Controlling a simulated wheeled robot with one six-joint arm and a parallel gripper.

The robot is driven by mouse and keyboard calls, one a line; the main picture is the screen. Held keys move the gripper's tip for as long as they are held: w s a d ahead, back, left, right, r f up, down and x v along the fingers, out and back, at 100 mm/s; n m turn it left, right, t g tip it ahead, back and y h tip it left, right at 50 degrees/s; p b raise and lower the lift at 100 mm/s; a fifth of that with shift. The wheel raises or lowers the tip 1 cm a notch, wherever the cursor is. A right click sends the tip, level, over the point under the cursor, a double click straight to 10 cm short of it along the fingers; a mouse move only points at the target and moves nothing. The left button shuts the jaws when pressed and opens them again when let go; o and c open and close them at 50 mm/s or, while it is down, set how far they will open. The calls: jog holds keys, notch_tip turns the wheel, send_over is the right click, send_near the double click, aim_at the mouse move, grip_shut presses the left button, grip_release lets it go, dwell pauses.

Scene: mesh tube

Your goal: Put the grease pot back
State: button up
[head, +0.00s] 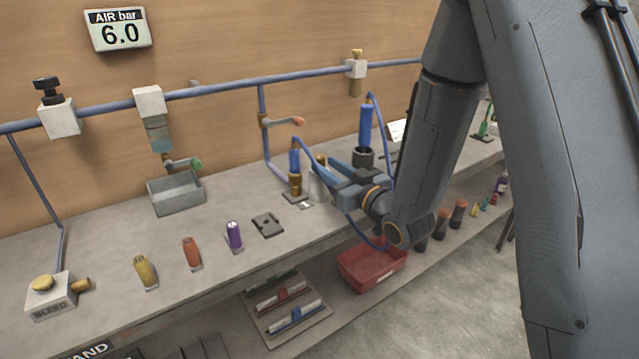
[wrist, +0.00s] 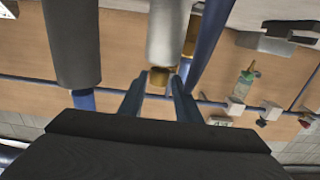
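A pale silver cylinder with a brass cap, which looks like the grease pot (head: 318,187), stands upright on the bench by my gripper. My gripper (head: 327,176) reaches toward it from the right. In the wrist view, which is upside down, the grease pot (wrist: 174,35) is ahead, with its brass cap (wrist: 160,77) seen between the fingertips. The two fingers of my gripper (wrist: 159,88) are apart, with narrow gaps beside the cap. I cannot tell whether either finger touches it. Part of the pot is hidden behind the gripper in the head view.
A blue tool stands in a dark cup (head: 363,157) close behind my gripper; another blue tool on brass (head: 295,183) stands to the left. A grey bin (head: 176,195) and red crate (head: 372,268) are apart.

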jog(key=p+x, duration=0.2)
jog(key=x, duration=0.6)
jog(key=shift+p, duration=0.3)
jog(key=shift+c, duration=0.3)
grip_shut()
